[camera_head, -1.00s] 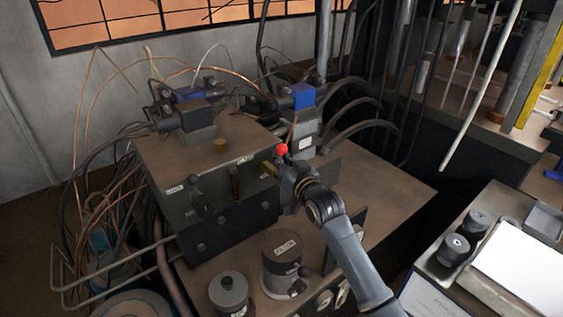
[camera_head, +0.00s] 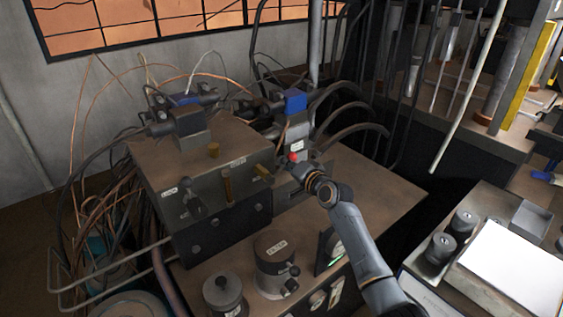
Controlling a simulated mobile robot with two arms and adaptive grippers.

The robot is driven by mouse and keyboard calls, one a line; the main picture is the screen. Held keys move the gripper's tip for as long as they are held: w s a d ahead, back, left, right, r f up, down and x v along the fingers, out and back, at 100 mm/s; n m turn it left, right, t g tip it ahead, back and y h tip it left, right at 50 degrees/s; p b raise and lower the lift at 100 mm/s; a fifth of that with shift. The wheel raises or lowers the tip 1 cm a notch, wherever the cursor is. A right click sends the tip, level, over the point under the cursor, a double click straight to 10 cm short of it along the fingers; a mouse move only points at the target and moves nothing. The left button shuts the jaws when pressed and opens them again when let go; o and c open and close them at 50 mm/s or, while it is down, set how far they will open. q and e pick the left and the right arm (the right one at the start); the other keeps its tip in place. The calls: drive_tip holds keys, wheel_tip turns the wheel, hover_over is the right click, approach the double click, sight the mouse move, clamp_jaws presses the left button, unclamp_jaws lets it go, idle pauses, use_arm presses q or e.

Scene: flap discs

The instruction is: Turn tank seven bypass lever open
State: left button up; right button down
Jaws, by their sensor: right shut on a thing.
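A grey metal block (camera_head: 165,178) stands on the bench with label plates, a dark lever (camera_head: 193,203) and a brass lever (camera_head: 227,184) on its front. Another brass piece (camera_head: 263,172) sits at its right end. A red knob (camera_head: 292,157) shows just right of the block, at the tip of my right gripper (camera_head: 299,166). The right gripper is shut on the red-knobbed lever; its fingers hide most of the lever's shaft. No label reading tank seven is legible. My left gripper is out of view.
A blue-topped valve (camera_head: 294,102) with thick black hoses stands behind the gripper. A labelled canister (camera_head: 275,262) and a smaller round cap (camera_head: 223,292) stand in front. Bare bench top (camera_head: 375,190) lies to the right. Loose wires crowd the left side.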

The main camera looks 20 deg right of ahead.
drive_tip(key=shift+w+d+f+m+g+y+b, duration=0.15)
drive_tip(key=shift+d+f+m+y+b, duration=0.1)
drive_tip(key=shift+f+m, duration=0.5)
drive_tip(key=shift+s+d+f+m+g+y+b, duration=0.1)
drive_tip(key=shift+f+m+y+b, duration=0.2)
drive_tip(key=shift+m, duration=0.7)
drive_tip(key=shift+w+d+f+m+g+y+b, duration=0.15)
drive_tip(key=shift+d+f+m+y, duration=0.1)
drive_tip(key=shift+f+m, duration=0.55)
drive_tip(key=shift+s, duration=0.1)
drive_tip(key=c, duration=1.8)
unclamp_jaws()
drive_tip(key=o, duration=0.3)
drive_tip(key=shift+s+r, duration=0.1)
drive_tip(key=shift+d, duration=0.1)
drive_tip(key=v, duration=1.2)
